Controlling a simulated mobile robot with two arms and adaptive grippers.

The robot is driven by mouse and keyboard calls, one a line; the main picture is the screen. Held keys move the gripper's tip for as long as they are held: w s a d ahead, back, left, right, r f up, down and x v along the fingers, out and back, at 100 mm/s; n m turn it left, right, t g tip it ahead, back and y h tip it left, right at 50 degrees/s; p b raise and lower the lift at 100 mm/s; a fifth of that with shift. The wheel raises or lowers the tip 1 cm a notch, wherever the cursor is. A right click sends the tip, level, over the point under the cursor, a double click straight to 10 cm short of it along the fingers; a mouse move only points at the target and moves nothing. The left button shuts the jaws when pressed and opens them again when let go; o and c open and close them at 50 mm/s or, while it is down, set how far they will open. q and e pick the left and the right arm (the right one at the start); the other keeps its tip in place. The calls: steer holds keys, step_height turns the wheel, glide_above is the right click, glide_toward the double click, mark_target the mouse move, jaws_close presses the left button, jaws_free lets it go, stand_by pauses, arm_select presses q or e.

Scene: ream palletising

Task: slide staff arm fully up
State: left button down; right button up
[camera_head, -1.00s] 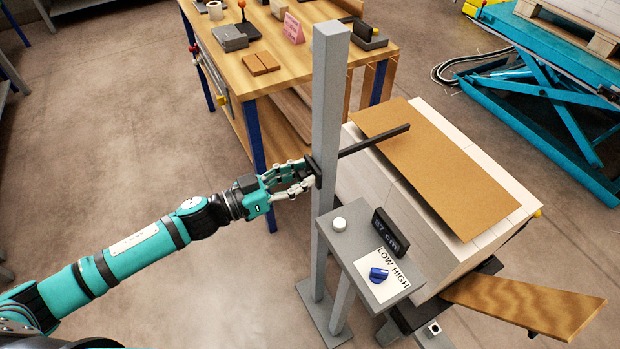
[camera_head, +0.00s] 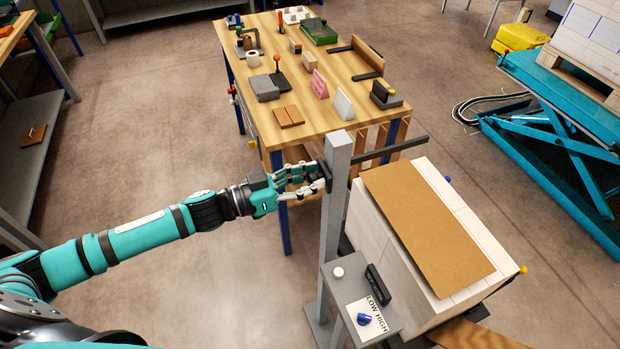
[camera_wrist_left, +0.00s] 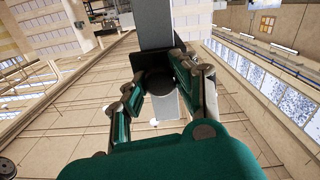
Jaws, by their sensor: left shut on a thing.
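The grey measuring post (camera_head: 332,235) stands upright in the head view. Its black staff arm (camera_head: 395,150) sticks out level to the right, close under the post's top and above the cardboard-topped stack. My left gripper (camera_head: 322,178) is at the post's left side, shut on the staff arm's slide. In the left wrist view, the fingers (camera_wrist_left: 160,85) close around a dark round knob (camera_wrist_left: 158,82) in front of the grey post (camera_wrist_left: 155,25). The fingers partly hide the slide. My right gripper is not in view.
A console (camera_head: 352,300) with a blue LOW/HIGH knob (camera_head: 364,319) stands beside the post. The stack (camera_head: 430,225) with a brown sheet is to the right. A wooden workbench (camera_head: 310,100) with several items is behind. A teal lift (camera_head: 560,135) stands at right.

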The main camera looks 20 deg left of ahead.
arm_select(q)
steer(key=shift+w+r, duration=0.15)
steer(key=shift+r, duration=0.2)
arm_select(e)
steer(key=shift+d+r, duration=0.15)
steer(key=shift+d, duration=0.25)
arm_select(q)
steer(key=shift+r, duration=0.1)
steer(key=c, duration=1.4)
jaws_free()
steer(key=o, duration=0.4)
steer(key=shift+a, duration=0.1)
steer(key=shift+f, duration=0.2)
steer(key=shift+s+a, duration=0.15)
steer(key=shift+s, duration=0.1)
steer(key=v, duration=1.1)
steer(key=shift+s+a, duration=0.25)
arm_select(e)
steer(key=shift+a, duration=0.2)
